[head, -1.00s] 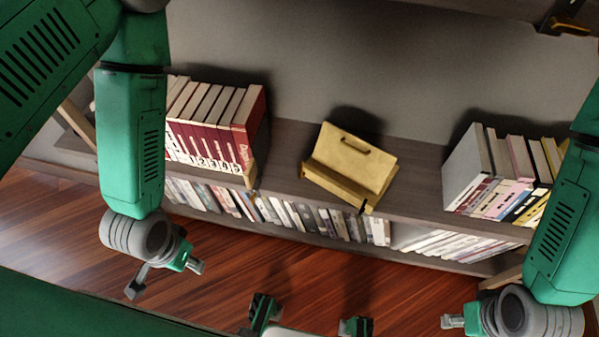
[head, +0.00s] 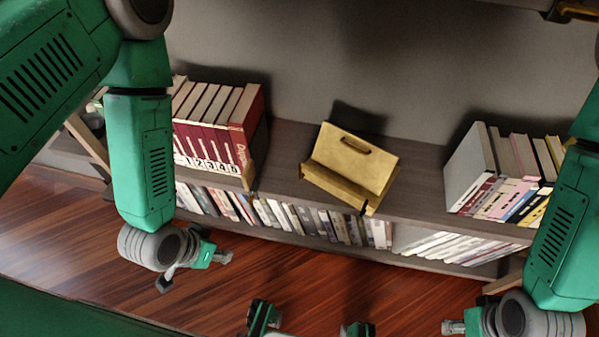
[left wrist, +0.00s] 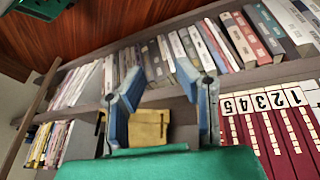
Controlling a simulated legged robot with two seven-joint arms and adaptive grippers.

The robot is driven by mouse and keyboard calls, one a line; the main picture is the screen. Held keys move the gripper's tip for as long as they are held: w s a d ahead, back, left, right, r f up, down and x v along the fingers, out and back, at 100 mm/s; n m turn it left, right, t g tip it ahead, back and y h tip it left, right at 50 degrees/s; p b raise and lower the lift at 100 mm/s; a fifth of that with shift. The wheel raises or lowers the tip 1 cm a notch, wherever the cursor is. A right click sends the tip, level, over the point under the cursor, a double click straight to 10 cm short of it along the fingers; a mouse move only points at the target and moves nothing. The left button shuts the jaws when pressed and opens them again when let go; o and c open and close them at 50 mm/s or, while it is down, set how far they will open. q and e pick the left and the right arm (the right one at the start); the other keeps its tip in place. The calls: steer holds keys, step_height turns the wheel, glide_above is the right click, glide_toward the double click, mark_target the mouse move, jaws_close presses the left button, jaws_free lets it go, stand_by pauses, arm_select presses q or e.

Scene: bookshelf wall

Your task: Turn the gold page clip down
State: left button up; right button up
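A gold-tan book stand (head: 350,165) with a slot near its top edge and a front ledge stands tilted back on the dark shelf. A small dark piece (head: 364,207) shows at the ledge's right end; I cannot tell whether it is the page clip, and no gold clip stands out clearly. The stand also shows in the left wrist view (left wrist: 150,130), partly hidden by my gripper. My left gripper (head: 195,265) is in front of the shelf, left of the stand and apart from it; its fingers (left wrist: 162,95) are spread and empty.
Red numbered books (head: 215,125) stand left of the book stand, and grey, pink and yellow books (head: 500,170) stand right of it. A lower shelf holds a row of books (head: 315,222). The shelf top (head: 420,185) beside the stand is bare.

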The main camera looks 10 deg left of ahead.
arm_select(q)
steer(key=w+d+f+m+t+h+b, duration=0.25)
steer(key=w+d+f+t+b, duration=0.3)
steer(key=w, duration=0.35)
steer(key=t+h+b, duration=0.3)
steer(key=t+b, duration=0.1)
steer(key=t, duration=0.4)
glide_toward(299, 167)
steer(key=shift+y, duration=0.25)
steer(key=b+x, duration=0.4)
steer(key=x, duration=0.6)
steer(key=shift+w+d, duration=0.2)
steer(key=shift+w, duration=0.15)
arm_select(e)
step_height(299, 167, down, 15)
steer(key=shift+f, duration=0.1)
arm_select(q)
jaws_close()
